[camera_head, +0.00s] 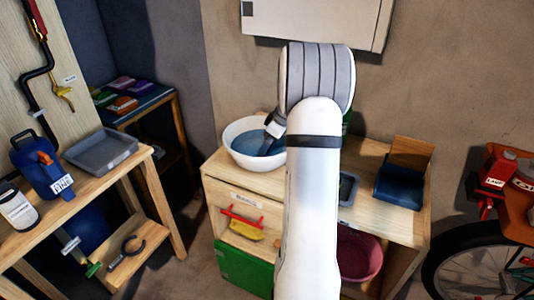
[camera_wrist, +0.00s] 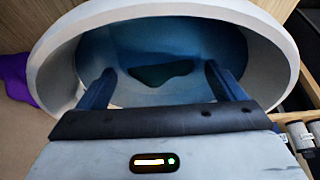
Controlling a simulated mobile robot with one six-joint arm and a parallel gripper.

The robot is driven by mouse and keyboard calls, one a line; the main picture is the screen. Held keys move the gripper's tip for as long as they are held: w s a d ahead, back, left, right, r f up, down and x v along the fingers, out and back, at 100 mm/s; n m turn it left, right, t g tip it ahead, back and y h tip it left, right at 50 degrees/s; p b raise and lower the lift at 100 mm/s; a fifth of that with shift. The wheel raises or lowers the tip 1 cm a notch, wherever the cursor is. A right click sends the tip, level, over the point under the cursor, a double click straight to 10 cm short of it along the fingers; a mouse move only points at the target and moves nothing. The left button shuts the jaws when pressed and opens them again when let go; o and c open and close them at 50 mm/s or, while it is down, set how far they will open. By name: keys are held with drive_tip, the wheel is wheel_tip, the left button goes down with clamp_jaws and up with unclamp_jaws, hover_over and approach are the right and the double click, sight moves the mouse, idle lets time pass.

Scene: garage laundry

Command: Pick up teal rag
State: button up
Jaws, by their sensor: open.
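The teal rag (camera_wrist: 161,73) shows as a dark, flat patch on the blue inside of a white basin (camera_wrist: 60,60) in the wrist view. In the head view the basin (camera_head: 238,124) stands on the left end of the wooden cabinet top; I cannot make out the rag there. My gripper (camera_wrist: 161,80) is open, its two dark blue fingers reaching into the basin's mouth on either side of the rag, with nothing between them. Whether the fingers touch the basin or rag I cannot tell. In the head view my arm hides part of the cabinet top.
The wooden cabinet (camera_head: 385,225) also bears a dark blue bin (camera_head: 400,187) at right. A workbench at left holds a grey tray (camera_head: 101,151) and a blue jug (camera_head: 42,165). A wall box (camera_head: 315,20) hangs above. A purple thing (camera_wrist: 17,75) lies left of the basin in the wrist view.

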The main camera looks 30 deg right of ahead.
drive_tip(key=shift+c, duration=0.4)
drive_tip(key=c, duration=0.6)
drive_tip(key=shift+c, duration=0.2)
